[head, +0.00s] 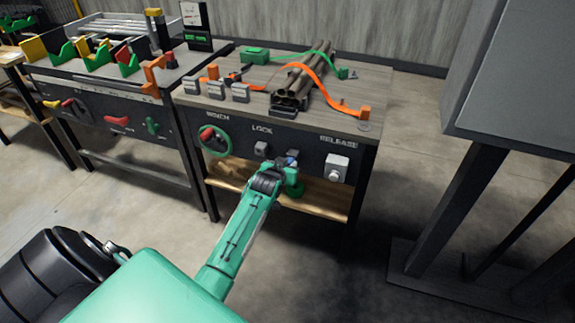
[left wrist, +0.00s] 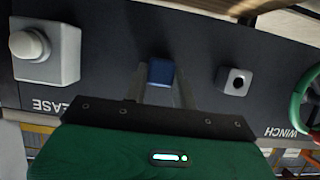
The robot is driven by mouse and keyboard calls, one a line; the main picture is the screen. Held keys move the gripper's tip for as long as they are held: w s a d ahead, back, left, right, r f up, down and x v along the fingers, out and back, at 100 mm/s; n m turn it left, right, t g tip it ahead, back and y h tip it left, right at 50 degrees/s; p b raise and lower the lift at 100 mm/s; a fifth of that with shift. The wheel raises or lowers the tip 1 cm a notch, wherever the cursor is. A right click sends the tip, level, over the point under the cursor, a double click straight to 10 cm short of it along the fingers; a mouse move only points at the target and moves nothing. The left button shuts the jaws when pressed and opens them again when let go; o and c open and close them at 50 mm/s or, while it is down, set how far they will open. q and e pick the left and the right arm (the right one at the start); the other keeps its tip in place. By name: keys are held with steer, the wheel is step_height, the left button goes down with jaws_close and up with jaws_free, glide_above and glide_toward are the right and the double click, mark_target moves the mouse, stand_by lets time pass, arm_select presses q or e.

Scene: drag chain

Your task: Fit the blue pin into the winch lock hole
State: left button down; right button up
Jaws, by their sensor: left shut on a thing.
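The blue pin (left wrist: 160,72) is between the fingertips of my left gripper (left wrist: 160,92), which is shut on it. In the head view the pin's blue end (head: 292,154) shows just in front of the dark panel, small and partly hidden by the gripper (head: 290,162). The winch lock is a grey block (head: 261,147) under the LOCK label, to the left of the gripper. In the left wrist view, which is upside down, the lock block (left wrist: 233,80) shows a dark, empty hole, apart from the pin and to its right. My right gripper is not in view.
The green winch wheel (head: 214,140) is left of the lock, and the grey release button box (head: 338,169) is right of the gripper. On the bench top lie pipes (head: 300,82) under an orange strap (head: 325,85). A dark cabinet (head: 515,90) stands at the right.

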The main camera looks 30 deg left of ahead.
arm_select(q)
steer(key=shift+s, duration=0.2)
steer(key=shift+s+d+p, duration=0.2)
steer(key=shift+s+p, duration=0.3)
steer(key=shift+p, duration=0.15)
steer(key=shift+s, duration=0.1)
steer(key=shift+s+d+p, duration=0.15)
steer(key=shift+s+p, duration=0.4)
steer(key=shift+s, duration=0.05)
steer(key=shift+s+d+p, duration=0.15)
steer(key=shift+s+p, duration=0.35)
steer(key=shift+s, duration=0.1)
steer(key=shift+s, duration=0.1)
steer(key=s+p, duration=0.1)
steer(key=s, duration=0.1)
steer(key=s+d+p, duration=0.1)
steer(key=s+p, duration=0.1)
steer(key=shift+s+d, duration=0.1)
steer(key=shift+s, duration=0.25)
